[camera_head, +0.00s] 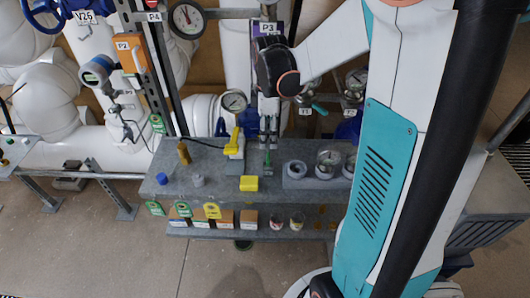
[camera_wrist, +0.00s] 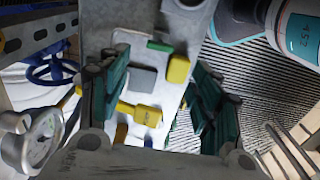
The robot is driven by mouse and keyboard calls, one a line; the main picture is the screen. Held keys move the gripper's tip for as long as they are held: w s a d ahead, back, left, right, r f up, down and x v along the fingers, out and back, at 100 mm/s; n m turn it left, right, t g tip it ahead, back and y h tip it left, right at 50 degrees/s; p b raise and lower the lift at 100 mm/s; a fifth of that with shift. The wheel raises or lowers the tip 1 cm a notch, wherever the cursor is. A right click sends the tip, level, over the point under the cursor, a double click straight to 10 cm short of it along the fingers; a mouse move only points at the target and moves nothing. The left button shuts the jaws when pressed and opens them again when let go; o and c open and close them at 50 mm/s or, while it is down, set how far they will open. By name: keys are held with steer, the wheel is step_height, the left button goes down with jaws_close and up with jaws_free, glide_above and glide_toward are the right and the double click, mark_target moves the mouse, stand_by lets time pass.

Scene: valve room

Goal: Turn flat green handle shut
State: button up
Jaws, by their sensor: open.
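My gripper (camera_head: 268,146) points down over the grey bench, in front of the pipes. In the wrist view its two green-padded fingers (camera_wrist: 160,105) stand wide apart with nothing gripped between them. A narrow green piece (camera_head: 267,158) shows right at the fingertips in the head view; I cannot tell whether it is the flat handle or a finger pad. A flat teal-green lever (camera_head: 319,110) sits on the pipework right of my gripper, apart from it. A yellow lever valve (camera_head: 235,145) stands left of my gripper; its yellow handle (camera_wrist: 140,112) shows between the fingers in the wrist view.
The grey bench (camera_head: 215,170) carries a yellow block (camera_head: 249,183), a brass fitting (camera_head: 183,152) and a holder with round gauges (camera_head: 327,162). A pressure gauge (camera_head: 234,101) stands close left of my gripper. Orange and white boxes line the lower shelf. The floor in front is clear.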

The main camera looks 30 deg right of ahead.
mark_target(268, 157)
step_height(268, 157, down, 10)
steer(key=b, duration=0.2)
steer(key=shift+r+b, duration=0.1)
steer(key=shift+b, duration=0.25)
steer(key=c, duration=1.1)
